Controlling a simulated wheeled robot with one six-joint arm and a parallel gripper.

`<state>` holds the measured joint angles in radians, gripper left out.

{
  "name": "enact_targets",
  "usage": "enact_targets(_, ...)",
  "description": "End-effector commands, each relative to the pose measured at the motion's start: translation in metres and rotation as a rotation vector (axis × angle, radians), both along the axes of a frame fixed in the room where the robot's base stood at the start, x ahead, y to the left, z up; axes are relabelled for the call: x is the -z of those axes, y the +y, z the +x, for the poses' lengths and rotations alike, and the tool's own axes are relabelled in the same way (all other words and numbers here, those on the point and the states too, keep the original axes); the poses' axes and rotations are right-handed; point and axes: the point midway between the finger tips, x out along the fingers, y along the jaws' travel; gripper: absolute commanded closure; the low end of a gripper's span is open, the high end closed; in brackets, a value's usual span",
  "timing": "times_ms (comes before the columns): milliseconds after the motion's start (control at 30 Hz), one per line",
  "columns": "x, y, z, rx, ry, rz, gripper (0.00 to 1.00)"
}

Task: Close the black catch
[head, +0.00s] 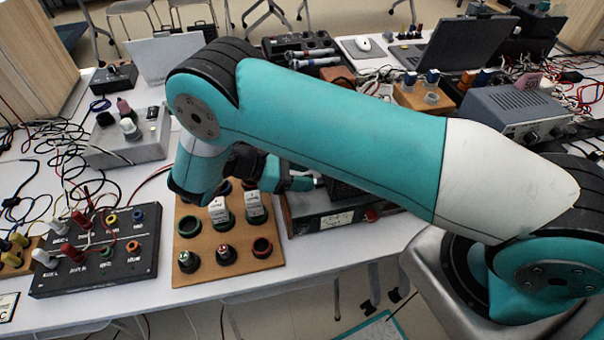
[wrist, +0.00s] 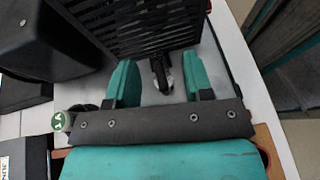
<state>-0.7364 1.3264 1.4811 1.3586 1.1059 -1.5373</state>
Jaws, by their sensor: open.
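In the wrist view a small black catch (wrist: 158,68) stands out from the edge of a black slatted grille (wrist: 125,25), with a shiny round metal piece at its lower end. My gripper (wrist: 160,82) is open, one teal finger on each side of the catch. Gaps show between the catch and both fingers. In the head view my gripper (head: 298,182) reaches right, beside a dark box (head: 335,218) with a red knob on its front. My arm hides most of that box, and the catch cannot be made out there.
A wooden board (head: 225,267) with several dark round sockets lies below my wrist. A black terminal box (head: 100,262) with coloured plugs stands to its left. A grey box (head: 130,145) and loose cables lie behind. A grey instrument (head: 515,110) and a laptop (head: 460,45) stand at the back right.

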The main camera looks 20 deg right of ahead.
Motion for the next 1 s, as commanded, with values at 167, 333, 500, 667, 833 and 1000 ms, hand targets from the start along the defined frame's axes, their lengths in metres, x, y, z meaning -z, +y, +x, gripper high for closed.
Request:
enact_targets(167,-0.030,0.001,0.000,0.000,-0.003,0.003,0.53)
enact_targets(333,-0.078,0.000,0.000,0.000,0.000,0.001,0.53)
enact_targets(500,-0.110,0.000,0.000,0.000,0.000,0.000,0.53)
enact_targets(667,-0.138,0.000,0.000,0.000,0.000,0.000,0.53)
enact_targets(833,-0.166,0.000,0.000,0.001,0.000,0.000,0.53)
enact_targets(1000,-0.186,0.000,0.000,0.001,0.000,0.000,0.53)
